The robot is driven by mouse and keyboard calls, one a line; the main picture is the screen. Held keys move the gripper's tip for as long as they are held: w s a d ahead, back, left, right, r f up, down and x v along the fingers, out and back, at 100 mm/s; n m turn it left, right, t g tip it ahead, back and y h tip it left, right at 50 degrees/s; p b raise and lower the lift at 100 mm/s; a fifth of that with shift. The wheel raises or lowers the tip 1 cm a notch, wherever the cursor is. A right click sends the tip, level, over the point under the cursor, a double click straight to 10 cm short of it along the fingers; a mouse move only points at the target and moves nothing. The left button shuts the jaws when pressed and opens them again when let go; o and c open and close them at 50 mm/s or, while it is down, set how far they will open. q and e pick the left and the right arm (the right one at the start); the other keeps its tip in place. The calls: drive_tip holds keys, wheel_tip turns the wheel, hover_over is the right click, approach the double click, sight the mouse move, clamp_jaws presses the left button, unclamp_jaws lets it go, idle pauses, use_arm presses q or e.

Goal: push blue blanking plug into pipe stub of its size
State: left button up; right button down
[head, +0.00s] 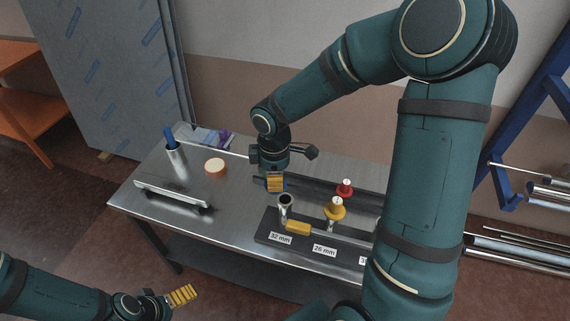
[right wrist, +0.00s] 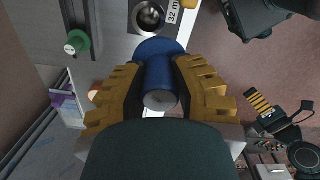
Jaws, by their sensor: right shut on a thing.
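My right gripper (head: 275,184) is shut on the blue plug, which shows between its yellow fingers in the right wrist view (right wrist: 160,80). In the head view only a little blue shows beside the fingers. The metal pipe stub marked 32 mm (head: 285,203) stands upright and open-mouthed just in front of this gripper. In the right wrist view the stub (right wrist: 150,17) lies beyond the plug's wide blue rim, apart from it in the picture; the height gap is unclear. My left gripper (head: 183,295) is off the bench's front edge; its finger opening is unclear.
A yellow plug (head: 335,208) sits on the 26 mm stub. A red plug (head: 345,188) is behind it, and a green plug (right wrist: 77,42) shows in the wrist view. A small yellow block (head: 298,228) lies beside the 32 mm stub. My arm hides the bench's right end.

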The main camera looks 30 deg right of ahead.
sight(285, 185)
drive_tip(key=d+n, duration=0.1)
drive_tip(key=r+n, duration=0.1)
drive_tip(key=n, duration=0.1)
drive_tip(key=d+n+p, duration=0.1)
drive_tip(key=shift+s+d+r+n, duration=0.1)
drive_tip(key=shift+d+r+n, duration=0.2)
drive_tip(key=shift+d, duration=0.1)
wheel_tip(285, 185, down, 4)
drive_tip(key=b, duration=0.4)
drive_tip(key=shift+f, duration=0.15)
drive_tip(key=shift+f+b, duration=0.7)
drive_tip(key=shift+f, duration=0.25)
drive_tip(key=shift+f+b, duration=0.95)
drive_tip(key=shift+f, duration=0.65)
drive_tip(key=shift+c, duration=1)
unclamp_jaws()
